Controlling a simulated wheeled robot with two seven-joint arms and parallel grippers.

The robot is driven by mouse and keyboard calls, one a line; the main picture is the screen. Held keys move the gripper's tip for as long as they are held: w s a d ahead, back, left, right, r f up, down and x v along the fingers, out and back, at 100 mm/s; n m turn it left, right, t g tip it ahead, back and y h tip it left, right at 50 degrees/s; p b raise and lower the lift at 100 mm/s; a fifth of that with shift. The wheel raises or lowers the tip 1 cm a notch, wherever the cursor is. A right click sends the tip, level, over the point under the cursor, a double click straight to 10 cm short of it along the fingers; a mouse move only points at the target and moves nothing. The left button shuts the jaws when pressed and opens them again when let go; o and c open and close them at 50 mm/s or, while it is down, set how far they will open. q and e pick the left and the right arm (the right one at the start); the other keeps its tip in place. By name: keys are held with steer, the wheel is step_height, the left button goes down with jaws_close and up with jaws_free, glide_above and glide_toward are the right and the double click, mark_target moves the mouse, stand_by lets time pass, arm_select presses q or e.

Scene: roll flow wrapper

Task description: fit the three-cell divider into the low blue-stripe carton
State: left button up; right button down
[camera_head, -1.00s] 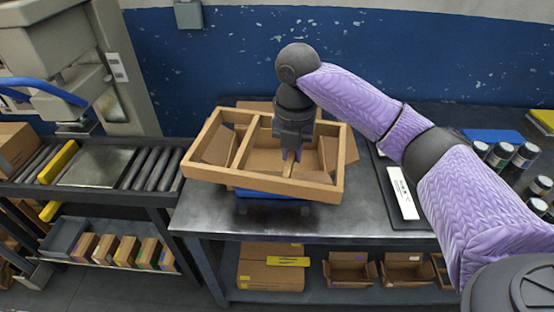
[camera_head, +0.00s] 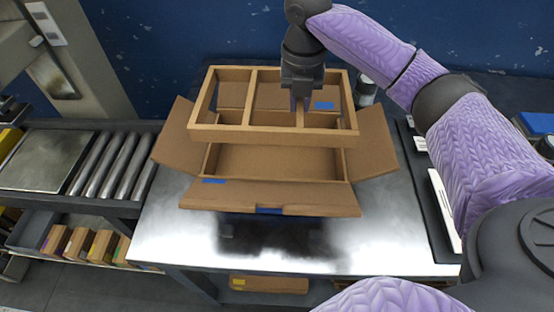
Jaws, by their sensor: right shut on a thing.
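The three-cell divider (camera_head: 238,135) is a brown cardboard frame with three open cells. It is held level above the back part of the open carton and covers much of it. The low carton (camera_head: 270,196) stands on the metal table with its flaps folded outward and small blue marks on it. Its front interior floor shows below the divider's front wall. My right gripper (camera_head: 300,103) points down and is shut on a divider wall between the middle and right cells. My left gripper is not in view.
The metal table (camera_head: 180,235) is clear in front of the carton. A roller conveyor (camera_head: 118,165) adjoins at left. A dark tray with a white strip (camera_head: 445,210) lies at right. Small boxes (camera_head: 90,245) sit on a lower shelf.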

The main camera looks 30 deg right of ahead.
steer(key=b, duration=0.3)
glide_above(294, 169)
step_height(294, 169, down, 9)
step_height(294, 169, down, 4)
steer(key=shift+r+b, duration=0.25)
steer(key=shift+b, duration=0.45)
steer(key=shift+f, duration=0.4)
step_height(294, 169, down, 5)
steer(key=shift+r+b, duration=0.1)
steer(key=shift+b, duration=1.05)
steer(key=shift+f, duration=0.2)
steer(key=c, duration=0.7)
jaws_free()
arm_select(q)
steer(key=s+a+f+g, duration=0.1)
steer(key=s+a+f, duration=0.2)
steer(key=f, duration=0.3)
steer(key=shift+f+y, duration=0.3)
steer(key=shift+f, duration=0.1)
arm_select(e)
steer(key=shift+o, duration=0.2)
